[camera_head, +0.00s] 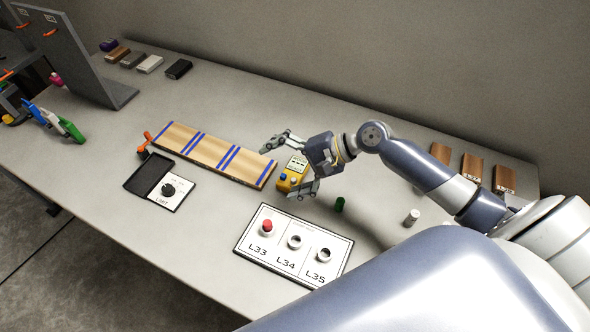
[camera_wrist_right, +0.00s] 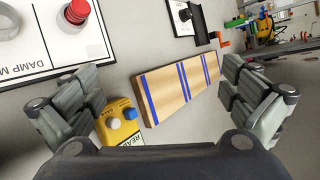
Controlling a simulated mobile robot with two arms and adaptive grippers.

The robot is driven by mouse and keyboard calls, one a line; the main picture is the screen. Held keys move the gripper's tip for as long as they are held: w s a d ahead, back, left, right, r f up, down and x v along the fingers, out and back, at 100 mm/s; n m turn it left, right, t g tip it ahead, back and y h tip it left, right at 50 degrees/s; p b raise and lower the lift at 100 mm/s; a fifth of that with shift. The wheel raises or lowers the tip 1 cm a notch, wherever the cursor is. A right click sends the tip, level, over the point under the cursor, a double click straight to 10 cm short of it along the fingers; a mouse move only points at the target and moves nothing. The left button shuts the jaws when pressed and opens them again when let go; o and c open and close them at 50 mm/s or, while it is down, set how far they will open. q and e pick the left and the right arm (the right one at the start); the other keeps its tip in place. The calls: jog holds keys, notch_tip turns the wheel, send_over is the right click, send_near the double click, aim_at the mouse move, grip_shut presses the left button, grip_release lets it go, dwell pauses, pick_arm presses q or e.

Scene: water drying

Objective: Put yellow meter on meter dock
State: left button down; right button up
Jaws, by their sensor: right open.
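The yellow meter (camera_head: 288,180), with a pale label and coloured knobs, is on the table at the right end of a blue-striped wooden board. In the right wrist view the meter (camera_wrist_right: 118,124) shows low at left, beside one finger and partly hidden by my gripper. My right gripper (camera_head: 287,166) has its fingers spread around the meter area; in the wrist view the open fingers (camera_wrist_right: 158,72) hold nothing between their tips. A dark flat square (camera_head: 149,174) lies beside a knob plate; I cannot tell whether it is the meter dock. My left gripper is not in view.
The striped board (camera_head: 215,154) lies left of the meter. A white panel (camera_head: 293,246) with L33, L34 and L35 sits in front. A green cylinder (camera_head: 340,204) and a pale one (camera_head: 412,218) stand to the right. Several blocks lie at the back.

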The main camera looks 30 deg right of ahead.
jog(key=n+g, duration=0.1)
jog(key=n, duration=0.3)
jog(key=n+g+h+p, duration=0.15)
jog(key=n+h, duration=0.55)
jog(key=n, duration=0.8)
send_near(294, 172)
jog(key=x, duration=0.3)
jog(key=shift+f+t+p, duration=0.25)
jog(key=shift+f+p, duration=0.05)
jog(key=shift+f, duration=0.05)
jog(key=p+x, duration=0.1)
jog(key=x, duration=0.3)
jog(key=shift+a, duration=0.15)
jog(key=shift+w+a+f, duration=0.1)
jog(key=shift+w+f, duration=0.1)
jog(key=shift+f, duration=0.35)
jog(key=shift+c, duration=0.6)
jog(key=c, duration=0.9)
